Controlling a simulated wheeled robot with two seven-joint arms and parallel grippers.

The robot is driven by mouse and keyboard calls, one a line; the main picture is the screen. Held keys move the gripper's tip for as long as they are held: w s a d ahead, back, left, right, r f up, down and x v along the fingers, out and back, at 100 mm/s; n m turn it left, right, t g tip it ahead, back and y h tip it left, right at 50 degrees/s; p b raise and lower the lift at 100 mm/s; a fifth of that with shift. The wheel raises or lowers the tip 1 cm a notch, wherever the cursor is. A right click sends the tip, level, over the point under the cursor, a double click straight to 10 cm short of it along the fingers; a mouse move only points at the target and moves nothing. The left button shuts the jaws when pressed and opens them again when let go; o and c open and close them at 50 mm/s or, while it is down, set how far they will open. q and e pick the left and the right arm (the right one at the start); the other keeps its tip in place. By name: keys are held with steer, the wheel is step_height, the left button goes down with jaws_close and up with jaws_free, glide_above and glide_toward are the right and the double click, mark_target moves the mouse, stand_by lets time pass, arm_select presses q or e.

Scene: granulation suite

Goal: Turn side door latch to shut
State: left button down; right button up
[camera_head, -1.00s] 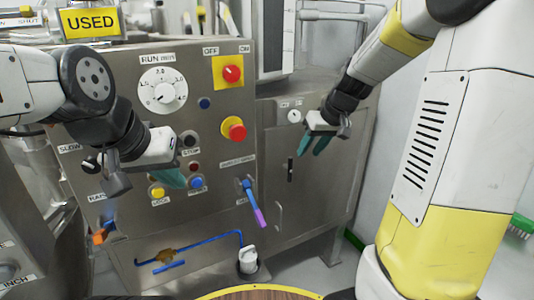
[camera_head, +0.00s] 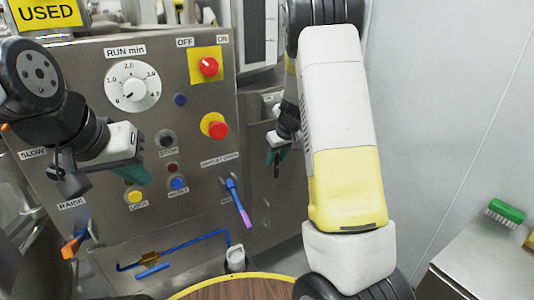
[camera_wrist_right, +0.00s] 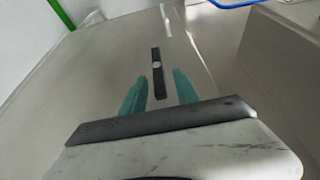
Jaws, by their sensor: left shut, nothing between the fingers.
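The side door latch (camera_wrist_right: 157,72) is a dark narrow bar with a pale round spot at its middle, on the grey metal side door (camera_wrist_right: 105,75). In the right wrist view the bar runs nearly upright in the picture. My right gripper (camera_wrist_right: 160,92) is open, with one teal finger to each side of the bar's near end; I cannot tell whether they touch it. My left gripper (camera_head: 140,177) is shut and empty in front of the control panel.
The control panel (camera_head: 110,95) carries a dial (camera_head: 133,87), red knobs, several buttons and a blue-and-purple lever (camera_head: 238,200). A round wooden top (camera_head: 235,289) is at the bottom. A green brush (camera_head: 506,211) lies on a bench (camera_head: 480,260) at right.

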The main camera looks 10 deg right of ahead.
steer(key=shift+w+f, duration=0.1)
steer(key=shift+f, duration=0.05)
steer(key=shift+c, duration=0.5)
jaws_close()
